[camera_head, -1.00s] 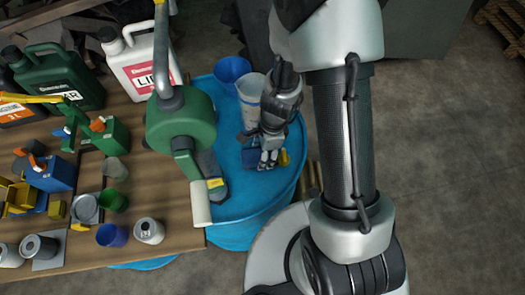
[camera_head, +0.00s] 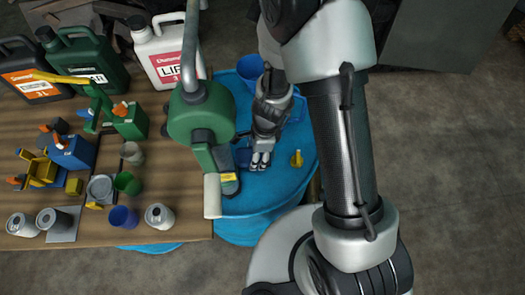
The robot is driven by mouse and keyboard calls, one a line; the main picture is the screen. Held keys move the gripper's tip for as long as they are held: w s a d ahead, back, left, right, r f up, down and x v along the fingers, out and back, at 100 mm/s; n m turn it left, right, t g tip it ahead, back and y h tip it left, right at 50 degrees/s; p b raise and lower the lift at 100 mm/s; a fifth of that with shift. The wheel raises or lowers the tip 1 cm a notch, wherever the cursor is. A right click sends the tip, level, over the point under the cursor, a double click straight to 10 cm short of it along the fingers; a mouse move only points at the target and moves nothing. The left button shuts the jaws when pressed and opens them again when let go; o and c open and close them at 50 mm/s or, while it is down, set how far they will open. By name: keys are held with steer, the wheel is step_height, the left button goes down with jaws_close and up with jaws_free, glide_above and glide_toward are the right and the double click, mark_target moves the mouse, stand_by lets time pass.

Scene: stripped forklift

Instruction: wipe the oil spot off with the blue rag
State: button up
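My gripper (camera_head: 262,159) points down over the top of the blue drum (camera_head: 245,230), to the right of the green hand pump. A dark blue patch (camera_head: 243,157), which looks like the blue rag, shows right beside the fingers on their left. The fingers look close together, but I cannot tell whether they pinch the cloth. A small yellow patch (camera_head: 296,158) on the drum top lies to the right of my gripper, apart from it. It may be the oil spot; it is too small to be sure.
The green hand pump (camera_head: 200,113) stands close on the left. A blue cup (camera_head: 251,70) stands behind my gripper. The wooden table (camera_head: 180,210) at left holds canisters, including a white one (camera_head: 168,55), small cups and tins. Floor at right is clear.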

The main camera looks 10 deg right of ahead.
steer(key=shift+s, duration=0.15)
step_height(320, 180, up, 6)
steer(key=p, duration=0.6)
step_height(320, 180, up, 3)
steer(key=p, duration=0.3)
stand_by(0.3)
steer(key=shift+f, duration=0.2)
stand_by(0.3)
steer(key=shift+h, duration=0.3)
steer(key=shift+d+f+b, duration=0.15)
steer(key=shift+f+b, duration=0.7)
steer(key=shift+f, duration=0.3)
steer(key=shift+d+f+b, duration=0.2)
steer(key=shift+f+b, duration=0.6)
steer(key=shift+f, duration=0.3)
steer(key=shift+d+f+b, duration=0.15)
steer(key=shift+f+b, duration=0.7)
steer(key=shift+f, duration=0.3)
steer(key=shift+f+b, duration=1)
